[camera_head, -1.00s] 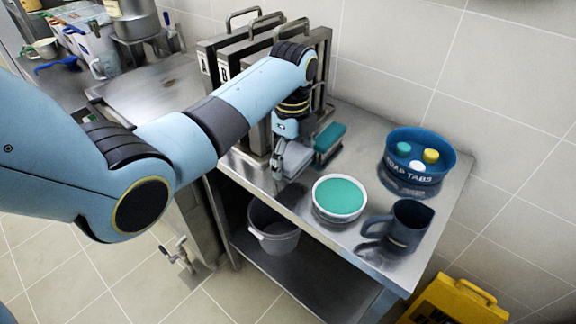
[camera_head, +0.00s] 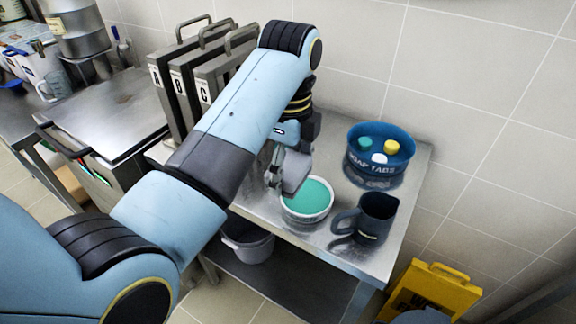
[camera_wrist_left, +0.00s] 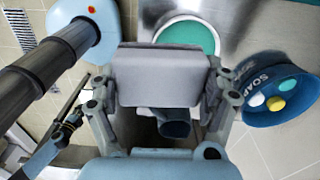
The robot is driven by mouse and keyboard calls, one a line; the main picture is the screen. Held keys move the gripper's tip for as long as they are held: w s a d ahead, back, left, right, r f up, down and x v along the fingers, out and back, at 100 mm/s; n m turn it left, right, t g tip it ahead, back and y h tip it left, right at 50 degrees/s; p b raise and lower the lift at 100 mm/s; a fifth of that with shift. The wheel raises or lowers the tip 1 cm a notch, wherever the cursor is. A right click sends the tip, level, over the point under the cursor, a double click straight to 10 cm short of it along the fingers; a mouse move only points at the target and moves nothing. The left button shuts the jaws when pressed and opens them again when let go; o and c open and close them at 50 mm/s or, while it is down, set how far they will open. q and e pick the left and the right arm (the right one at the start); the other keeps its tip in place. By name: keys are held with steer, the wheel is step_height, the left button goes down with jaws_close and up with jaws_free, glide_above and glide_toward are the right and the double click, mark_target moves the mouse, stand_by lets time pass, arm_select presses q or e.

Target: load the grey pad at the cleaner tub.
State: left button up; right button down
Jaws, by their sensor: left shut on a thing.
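My left gripper (camera_head: 283,186) is shut on the grey pad (camera_head: 296,172) and holds it at the left rim of the cleaner tub. In the left wrist view the grey pad (camera_wrist_left: 160,76) spans the jaws, its broad face towards the camera. The cleaner tub (camera_head: 308,217) is a round white bowl filled with teal cleaner. It also shows beyond the pad in the left wrist view (camera_wrist_left: 192,36), partly covered by it. The pad looks above the liquid; whether it touches is hidden.
A dark jug (camera_head: 374,218) stands right of the tub, and a blue soap tabs bucket (camera_head: 379,160) behind it. Upright cases (camera_head: 196,85) marked A, B and C stand at the back left. A grey bucket (camera_head: 250,246) sits below. A yellow sign (camera_head: 437,290) stands at lower right.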

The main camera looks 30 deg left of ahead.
mark_target(306, 196)
arm_select(q)
steer(key=shift+c, duration=1)
steer(key=shift+w+f+n, duration=0.1)
steer(key=shift+w+n, duration=0.1)
steer(key=shift+n, duration=0.7)
steer(key=f+n, duration=0.1)
steer(key=n, duration=0.2)
steer(key=w+f+n+p, duration=0.1)
steer(key=n, duration=0.2)
steer(key=f+n+p, duration=0.1)
steer(key=n, duration=0.2)
steer(key=shift+w+d, duration=0.35)
steer(key=shift+d, duration=0.05)
steer(key=n+p, duration=0.2)
steer(key=n, duration=0.1)
steer(key=w+n+p, duration=0.1)
steer(key=shift+d+f+n, duration=0.15)
steer(key=shift+d+n, duration=0.15)
steer(key=shift+n, duration=0.1)
steer(key=n+p, duration=0.1)
steer(key=r+n+p, duration=0.1)
steer(key=p, duration=0.1)
steer(key=shift+w+d, duration=0.2)
steer(key=shift+d, duration=0.1)
steer(key=shift+w+r+p, duration=0.35)
steer(key=shift+r+p, duration=0.1)
steer(key=shift+r, duration=0.15)
step_height(306, 196, down, 6)
steer(key=b, duration=0.6)
steer(key=shift+b, duration=0.3)
